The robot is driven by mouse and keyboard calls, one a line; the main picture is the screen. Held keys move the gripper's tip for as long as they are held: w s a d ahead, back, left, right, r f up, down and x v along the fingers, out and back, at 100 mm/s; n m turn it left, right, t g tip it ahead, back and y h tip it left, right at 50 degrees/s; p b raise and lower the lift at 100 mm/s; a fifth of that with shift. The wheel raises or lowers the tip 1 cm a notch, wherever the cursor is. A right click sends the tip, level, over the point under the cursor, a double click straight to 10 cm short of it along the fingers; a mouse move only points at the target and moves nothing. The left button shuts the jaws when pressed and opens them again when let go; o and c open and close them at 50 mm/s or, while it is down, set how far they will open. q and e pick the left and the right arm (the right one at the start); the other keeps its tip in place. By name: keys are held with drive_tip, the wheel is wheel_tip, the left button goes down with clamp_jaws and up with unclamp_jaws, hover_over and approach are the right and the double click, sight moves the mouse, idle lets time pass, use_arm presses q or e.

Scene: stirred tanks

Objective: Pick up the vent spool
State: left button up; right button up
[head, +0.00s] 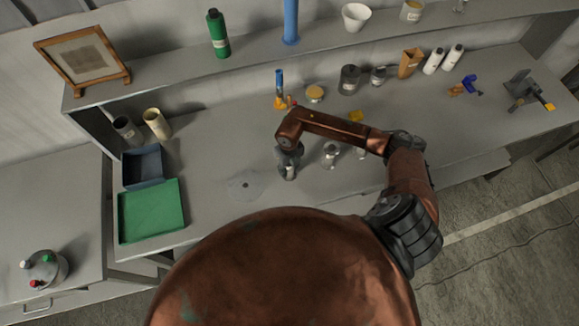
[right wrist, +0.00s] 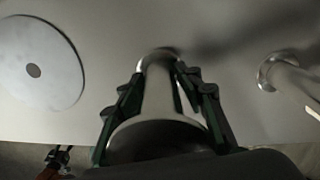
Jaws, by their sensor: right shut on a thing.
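The vent spool (head: 290,173) looks like a silver metal tube with flanged ends. My right gripper (head: 289,161) is above it in the head view, with its fingers around it. In the right wrist view the fingers of my right gripper (right wrist: 163,100) close on both sides of the spool (right wrist: 157,88), which stands between them. Its near flange is large and dark in that view. I cannot tell whether its far end touches the bench. A similar silver spool (head: 330,154) stands to the right, also in the right wrist view (right wrist: 290,75).
A pale round disc (head: 243,186) lies left of the gripper, also in the right wrist view (right wrist: 35,68). A green tray (head: 152,211) and a dark blue bin (head: 142,167) are farther left. Bottles and jars (head: 350,79) stand behind, below a raised shelf (head: 250,66).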

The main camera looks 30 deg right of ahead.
drive_tip(key=c, duration=0.5)
drive_tip(key=shift+r, duration=0.15)
